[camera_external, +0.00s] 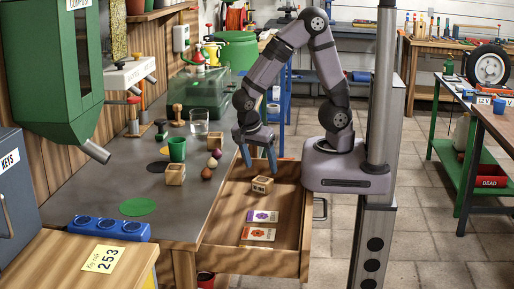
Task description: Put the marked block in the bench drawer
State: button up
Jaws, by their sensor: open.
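A small wooden block (262,185) with a dark mark on its face is inside the open bench drawer (225,260), towards the back, and appears to rest on its floor. My gripper (259,164) points down just above this block, its blue fingers spread and empty. Another wooden block (175,174) stands on the grey bench top near the edge, beside a green cup. Any mark on it is too small to make out.
Two cards, one purple (263,216) and one red (258,234), lie in the drawer's front part. On the bench are a green cup (177,149), a glass (199,122), several small round items (207,174) and a green disc (138,207). The drawer's right side is bare.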

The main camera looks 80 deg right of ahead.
jog(key=v, duration=0.7)
jog(key=f+n+y, duration=0.1)
jog(key=n, duration=0.4)
jog(key=s+d+f+n+y, duration=0.1)
jog(key=n, duration=0.5)
jog(key=s+f+n+y, duration=0.1)
jog(key=f+n, duration=0.1)
jog(key=n, duration=0.4)
jog(key=shift+d+t, duration=0.25)
jog(key=shift+t, duration=0.15)
jog(key=n, duration=0.3)
jog(key=f+n+y, duration=0.1)
jog(key=n, duration=0.1)
jog(key=shift+s+d+n+t, duration=0.1)
jog(key=shift+d+n+t, duration=0.2)
jog(key=shift+t, duration=0.1)
jog(key=shift+r, duration=0.15)
